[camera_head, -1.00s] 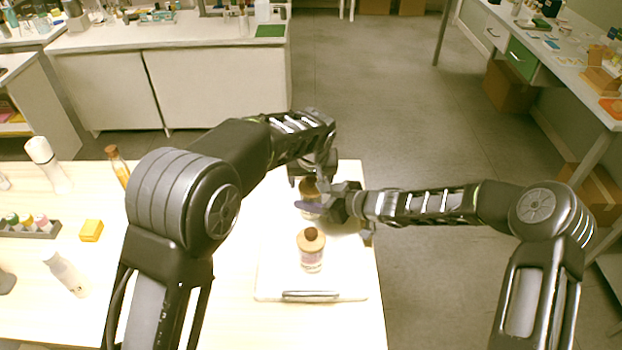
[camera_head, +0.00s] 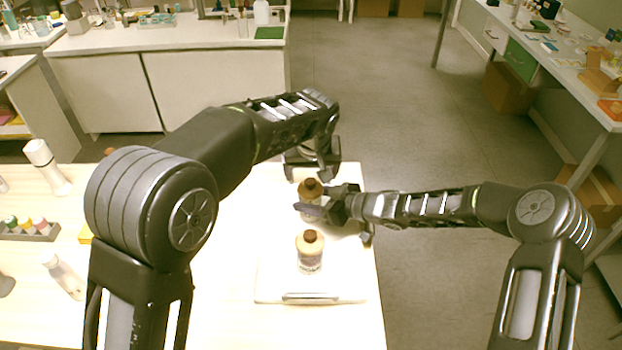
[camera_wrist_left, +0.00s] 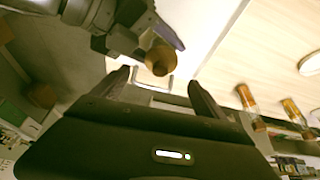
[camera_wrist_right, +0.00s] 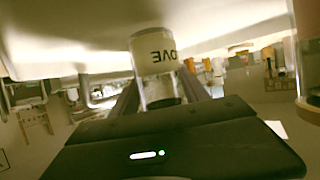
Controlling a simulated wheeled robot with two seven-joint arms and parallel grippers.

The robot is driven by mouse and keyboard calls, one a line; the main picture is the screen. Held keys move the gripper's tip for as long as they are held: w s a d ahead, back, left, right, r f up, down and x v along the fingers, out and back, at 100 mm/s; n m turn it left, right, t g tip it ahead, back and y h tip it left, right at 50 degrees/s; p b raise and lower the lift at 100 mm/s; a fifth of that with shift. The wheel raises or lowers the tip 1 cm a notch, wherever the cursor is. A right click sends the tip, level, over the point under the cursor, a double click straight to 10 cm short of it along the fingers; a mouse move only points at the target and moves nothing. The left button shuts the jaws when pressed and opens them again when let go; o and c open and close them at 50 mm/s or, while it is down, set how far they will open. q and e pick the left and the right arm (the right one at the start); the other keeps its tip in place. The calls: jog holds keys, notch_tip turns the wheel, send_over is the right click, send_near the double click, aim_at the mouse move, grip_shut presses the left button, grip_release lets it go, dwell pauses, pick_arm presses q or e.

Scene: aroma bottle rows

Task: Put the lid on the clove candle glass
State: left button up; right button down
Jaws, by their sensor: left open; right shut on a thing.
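The clove candle glass (camera_wrist_right: 153,55) shows part of its label in the right wrist view. My right gripper (camera_wrist_right: 158,92) is shut around its side. In the head view, the tan lid with a brown knob (camera_head: 310,188) sits directly above my right gripper's fingers (camera_head: 325,207), at the top of the glass. The lid (camera_wrist_left: 160,60) looks level there, but its seam with the glass is hidden. My left gripper (camera_head: 313,170) is open and empty, just behind and above the lid. In the left wrist view, its open fingers (camera_wrist_left: 158,86) are clear of the knob.
A second candle glass with a lid and brown knob (camera_head: 310,252) stands on the white tray (camera_head: 268,285), in front of my right gripper. Bottles (camera_head: 62,272) and a rack of small vials (camera_head: 28,232) stand at the table's left. The table ends just right of the tray.

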aim_at(321, 201)
jog(key=shift+f, duration=0.1)
pick_arm(q)
jog(key=v, duration=0.5)
jog(key=shift+a+r, duration=0.1)
jog(key=shift+r, duration=0.2)
pick_arm(e)
jog(key=shift+c, duration=2.3)
grip_release()
pick_arm(q)
jog(key=shift+f+b, duration=0.45)
pick_arm(e)
jog(key=shift+v, duration=3.9)
